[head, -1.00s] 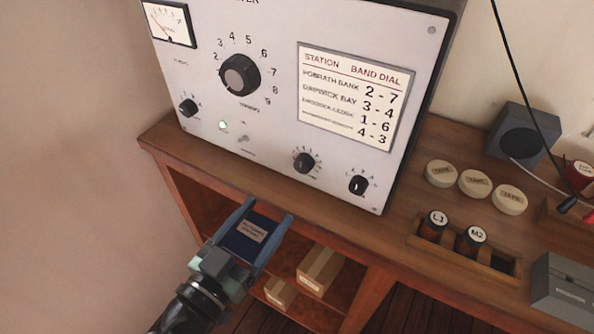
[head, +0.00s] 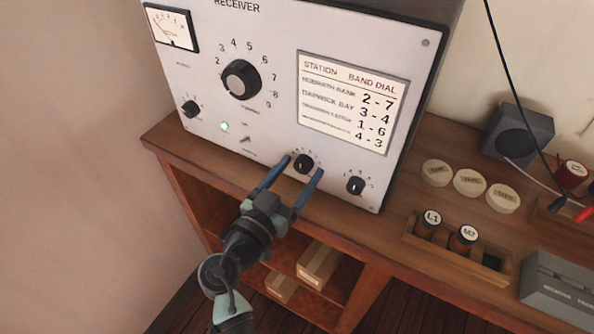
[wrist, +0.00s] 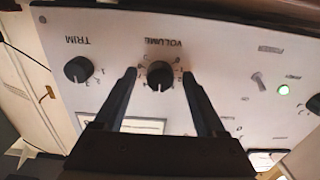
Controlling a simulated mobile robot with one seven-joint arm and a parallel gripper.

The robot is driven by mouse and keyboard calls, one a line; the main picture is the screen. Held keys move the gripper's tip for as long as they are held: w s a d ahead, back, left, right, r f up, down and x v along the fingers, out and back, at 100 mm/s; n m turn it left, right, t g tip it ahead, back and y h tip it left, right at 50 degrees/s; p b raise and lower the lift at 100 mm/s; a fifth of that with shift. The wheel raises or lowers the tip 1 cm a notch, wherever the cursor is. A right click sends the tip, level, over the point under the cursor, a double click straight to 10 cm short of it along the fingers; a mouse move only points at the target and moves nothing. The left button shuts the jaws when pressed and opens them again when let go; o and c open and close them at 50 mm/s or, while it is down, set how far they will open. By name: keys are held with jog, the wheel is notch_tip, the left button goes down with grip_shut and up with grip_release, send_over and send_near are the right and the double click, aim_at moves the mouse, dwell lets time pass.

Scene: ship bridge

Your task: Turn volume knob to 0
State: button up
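The volume knob (head: 303,164) is a small black round knob low on the receiver's front panel. In the wrist view the knob (wrist: 160,75) appears upside down under the word VOLUME, its white pointer line toward the picture's bottom, away from that word. My gripper (head: 302,169) is open, with one blue finger on each side of the knob. In the wrist view both fingers of my gripper (wrist: 160,78) stand apart from it with gaps. The small scale numbers are partly hidden and too blurred to read surely.
The trim knob (head: 356,186) is close on the right. A toggle switch (head: 245,139) and a green lamp (head: 225,127) are to the left, a large tuning knob (head: 240,80) above. The wooden counter (head: 340,215) runs below the panel.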

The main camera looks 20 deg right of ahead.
grip_shut()
